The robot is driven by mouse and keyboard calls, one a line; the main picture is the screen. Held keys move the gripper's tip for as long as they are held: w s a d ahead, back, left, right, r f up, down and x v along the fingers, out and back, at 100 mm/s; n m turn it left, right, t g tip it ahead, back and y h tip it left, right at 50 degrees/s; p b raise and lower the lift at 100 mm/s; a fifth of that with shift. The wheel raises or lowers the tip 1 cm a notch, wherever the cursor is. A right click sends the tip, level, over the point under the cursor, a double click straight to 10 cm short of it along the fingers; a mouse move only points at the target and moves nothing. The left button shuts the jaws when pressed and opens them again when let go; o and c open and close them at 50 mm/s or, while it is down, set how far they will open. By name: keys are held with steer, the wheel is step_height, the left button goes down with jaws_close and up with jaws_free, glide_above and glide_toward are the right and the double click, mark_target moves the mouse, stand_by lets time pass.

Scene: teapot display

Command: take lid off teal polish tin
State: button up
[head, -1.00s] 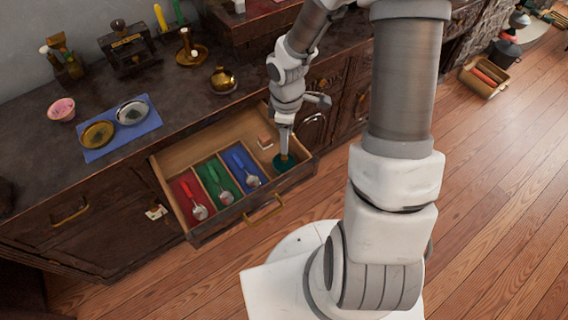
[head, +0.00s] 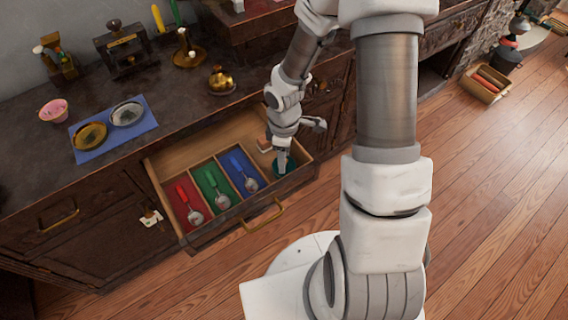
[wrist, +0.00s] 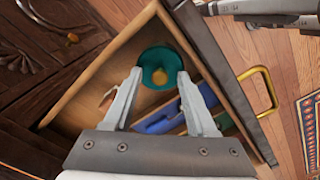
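The teal polish tin (wrist: 160,58) stands in the right compartment of the open drawer (head: 163,160), with a yellow-gold knob (wrist: 159,76) on its lid. In the head view the tin (head: 288,168) is partly hidden by my gripper (head: 282,170). In the wrist view my gripper (wrist: 158,76) is open. Its two fingers stand apart on either side of the knob, with the tips near the tin's front part. I cannot tell whether the fingertips touch the lid.
The drawer's walls surround the gripper closely. A blue mat (head: 91,152) with two dishes lies on the counter.

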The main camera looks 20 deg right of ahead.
jaws_close()
steer(key=shift+r, duration=0.15)
